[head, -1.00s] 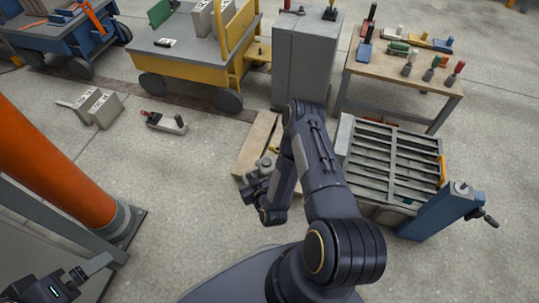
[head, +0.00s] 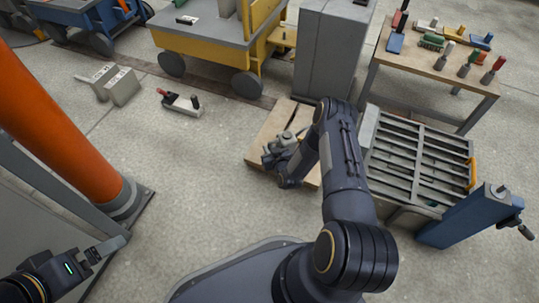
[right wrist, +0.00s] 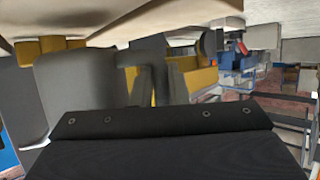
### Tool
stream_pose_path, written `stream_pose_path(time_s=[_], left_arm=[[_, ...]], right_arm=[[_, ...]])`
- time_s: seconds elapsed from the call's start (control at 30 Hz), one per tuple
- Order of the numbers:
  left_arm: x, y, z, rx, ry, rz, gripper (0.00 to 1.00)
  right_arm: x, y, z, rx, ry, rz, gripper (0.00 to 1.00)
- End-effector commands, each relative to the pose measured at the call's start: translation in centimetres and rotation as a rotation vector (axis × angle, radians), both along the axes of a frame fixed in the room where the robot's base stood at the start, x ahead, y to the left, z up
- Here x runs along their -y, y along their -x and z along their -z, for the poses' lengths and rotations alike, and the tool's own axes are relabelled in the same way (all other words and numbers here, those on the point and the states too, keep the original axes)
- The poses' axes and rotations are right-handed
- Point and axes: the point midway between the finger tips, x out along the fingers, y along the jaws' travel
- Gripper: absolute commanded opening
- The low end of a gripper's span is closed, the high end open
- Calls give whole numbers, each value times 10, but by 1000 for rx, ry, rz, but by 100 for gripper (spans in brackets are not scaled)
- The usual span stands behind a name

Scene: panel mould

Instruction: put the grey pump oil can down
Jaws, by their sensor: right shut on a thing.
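My right gripper (head: 276,154) is low over a pale wooden board (head: 268,127) on the floor. It is shut on the grey pump oil can (head: 287,137), of which only a small grey part shows beside the jaws. My wrist and forearm hide much of the can, and I cannot tell whether its base touches the board. In the right wrist view a large, rounded grey shape (right wrist: 80,92) stands close to the dark fingers. My left gripper (head: 98,251) is at the lower left, far from the can, and its jaws are unclear.
A grey cabinet (head: 333,50) stands behind the board. A slatted grey bin (head: 418,160) and a blue post (head: 462,217) are on the right, a tool bench (head: 428,66) beyond. A yellow trolley (head: 262,45) is at the back, an orange column (head: 60,130) at left. Open floor lies left of the board.

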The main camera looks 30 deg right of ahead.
Motion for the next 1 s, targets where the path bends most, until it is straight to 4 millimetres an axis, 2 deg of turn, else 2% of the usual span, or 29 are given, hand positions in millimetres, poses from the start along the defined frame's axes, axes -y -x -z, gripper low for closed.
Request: stream_pose_path(time_s=[0.03, 0.1, 0.5, 0.53, 0.7, 1.0], left_arm=[[0, 0, 9, 0, 0, 0, 98], [0, 0, 12, 0, 0, 0, 98], [0, 0, 11, 0, 0, 0, 98], [0, 0, 11, 0, 0, 0, 98], [0, 0, 11, 0, 0, 0, 98], [0, 0, 11, 0, 0, 0, 98]], right_arm=[[-1, 1, 14, -1, 0, -1, 0], [-1, 1, 22, 0, 0, -1, 0], [-1, 1, 24, 1, 1, -1, 0], [-1, 1, 26, -3, -1, -2, 16], [-1, 1, 26, -3, -2, -1, 36], [-1, 1, 24, -3, -2, -2, 36]])
